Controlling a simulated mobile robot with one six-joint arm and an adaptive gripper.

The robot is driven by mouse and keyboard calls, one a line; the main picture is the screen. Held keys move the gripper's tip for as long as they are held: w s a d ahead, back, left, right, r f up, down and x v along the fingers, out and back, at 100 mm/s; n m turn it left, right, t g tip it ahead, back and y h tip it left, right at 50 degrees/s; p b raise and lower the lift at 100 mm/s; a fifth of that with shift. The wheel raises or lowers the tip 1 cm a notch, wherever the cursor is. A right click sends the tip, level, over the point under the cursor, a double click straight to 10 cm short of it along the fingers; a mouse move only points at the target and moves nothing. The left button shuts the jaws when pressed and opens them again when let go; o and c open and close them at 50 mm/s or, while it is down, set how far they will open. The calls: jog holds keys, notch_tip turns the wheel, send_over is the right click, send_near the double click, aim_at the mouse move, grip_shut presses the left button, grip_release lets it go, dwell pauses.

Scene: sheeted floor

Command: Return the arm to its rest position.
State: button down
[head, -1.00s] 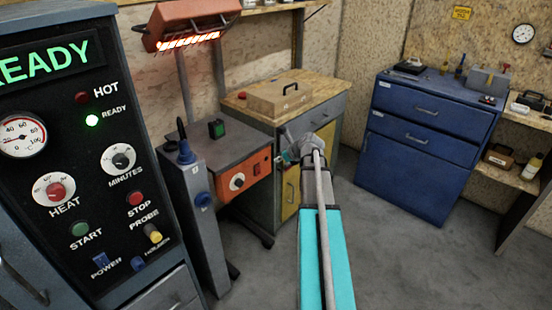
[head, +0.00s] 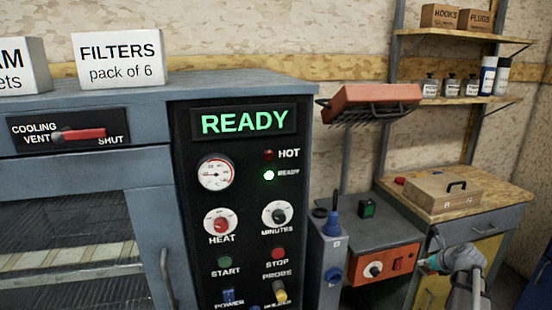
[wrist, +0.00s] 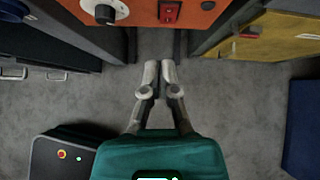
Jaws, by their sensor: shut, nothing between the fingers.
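My gripper (wrist: 160,72) points down over the bare grey floor in the wrist view. Its two grey fingers are together with nothing between them. In the head view the end of my arm shows at the lower right, in front of the orange-fronted unit (head: 385,264) and the wooden-topped cabinet (head: 500,222). The fingertips are hard to make out there.
The oven cabinet's control panel (head: 243,150) reads READY, with a green lamp lit. In the wrist view, the orange front (wrist: 178,14) and yellow door (wrist: 262,48) border clear floor.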

jog(key=s+a+f+n+g, duration=0.25)
jog(key=a+n, duration=0.55)
jog(key=a, duration=0.4)
jog(key=s+a+f+n+g, duration=0.2)
jog(key=a+n+g, duration=0.1)
jog(key=a+n, duration=0.7)
jog(key=s+a+f+n+g+h, duration=0.1)
jog(key=s+a+n+g, duration=0.1)
jog(key=s+a+n, duration=0.45)
jog(key=s+a+n+g+h, duration=0.15)
jog(key=s+a+n, duration=0.25)
jog(key=a+n, duration=0.45)
notch_tip(320, 180, up, 14)
jog(key=p, duration=1.3)
jog(key=shift+w+f+p, duration=0.25)
jog(key=shift+p, duration=0.15)
jog(key=shift+a+y, duration=0.1)
jog(key=shift+y, duration=0.15)
